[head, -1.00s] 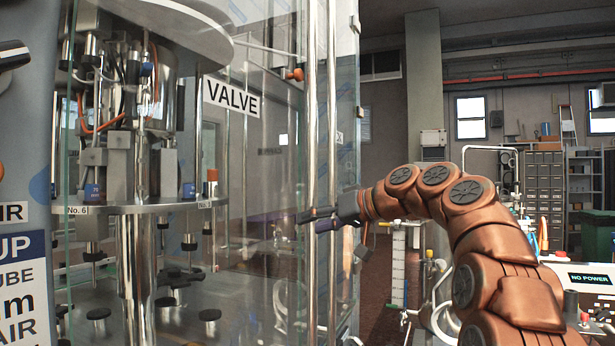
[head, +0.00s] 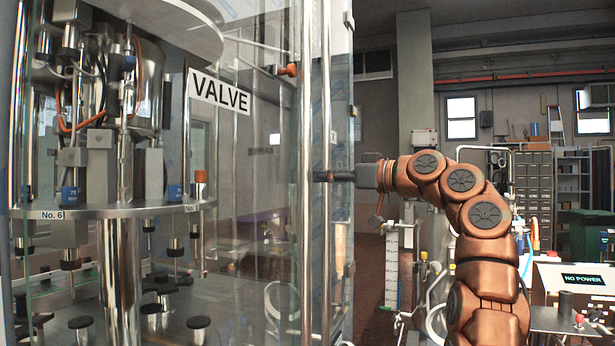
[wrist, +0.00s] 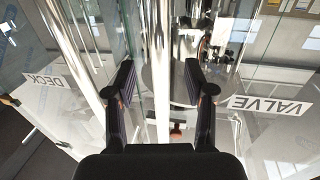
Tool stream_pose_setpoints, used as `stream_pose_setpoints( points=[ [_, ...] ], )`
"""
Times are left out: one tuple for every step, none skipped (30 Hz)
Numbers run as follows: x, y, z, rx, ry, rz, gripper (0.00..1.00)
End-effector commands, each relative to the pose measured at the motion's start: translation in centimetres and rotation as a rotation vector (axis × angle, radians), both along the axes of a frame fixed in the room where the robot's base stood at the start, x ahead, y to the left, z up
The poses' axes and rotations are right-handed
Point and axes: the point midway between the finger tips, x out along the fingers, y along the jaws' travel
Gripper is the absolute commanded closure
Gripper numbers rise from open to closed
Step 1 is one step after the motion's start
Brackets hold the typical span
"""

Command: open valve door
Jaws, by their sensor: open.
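The valve door is a clear glass panel (head: 255,215) with a white "VALVE" sign (head: 219,93) in the head view. Two upright chrome bars stand at its right side, a left bar (head: 306,90) and a right bar (head: 325,90). My gripper (head: 319,176) is at mid-height of the right bar, coming from the right. In the wrist view, my gripper (wrist: 159,75) is open, with a chrome bar (wrist: 159,60) running between its two fingers. A second bar (wrist: 72,48) lies outside the left finger. I cannot tell whether a finger touches a bar.
Behind the glass stands a round metal platform (head: 80,211) with several valve parts. A "DECK" sign (wrist: 42,80) is on glass at the left of the wrist view. A "NO POWER" panel (head: 582,281) is at right. Brown floor (head: 372,262) shows beyond the bars.

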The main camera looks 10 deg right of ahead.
Motion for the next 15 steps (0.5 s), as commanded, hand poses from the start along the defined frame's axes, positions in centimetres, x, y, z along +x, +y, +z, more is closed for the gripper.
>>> stream_pose_setpoints(
  points=[
    [0.5, 0.4, 0.1, 0.0, 0.001, 0.0, 0.46],
    [0.8, 0.7, 0.1, 0.0, 0.001, 0.0, 0.46],
    [1.2, 1.1, 0.1, 0.001, 0.002, 0.001, 0.46],
    [1.5, 1.4, 0.1, 0.0, 0.003, 0.001, 0.46],
    [1.9, 1.7, 0.1, 0.0, 0.003, 0.001, 0.46],
    [2.3, 2.0, 0.1, 0.0, 0.004, 0.001, 0.46],
    [2.7, 2.3, 0.0, 0.0, 0.006, 0.001, 0.46],
    [3.0, 2.6, 0.0, 0.0, 0.006, 0.002, 0.46],
    [3.4, 3.0, 0.1, 0.0, 0.006, 0.002, 0.46],
    [3.7, 3.3, 0.1, 0.0, 0.006, 0.001, 0.46],
    [3.9, 3.5, 0.1, 0.001, 0.005, 0.0, 0.46],
    [4.2, 3.7, 0.1, 0.002, 0.003, -0.001, 0.46],
    [4.4, 3.8, 0.1, 0.002, 0.003, -0.002, 0.46],
    [4.5, 3.9, 0.1, 0.003, 0.003, -0.002, 0.46],
    [4.6, 4.0, 0.0, 0.002, 0.002, -0.003, 0.46]
  ],
)
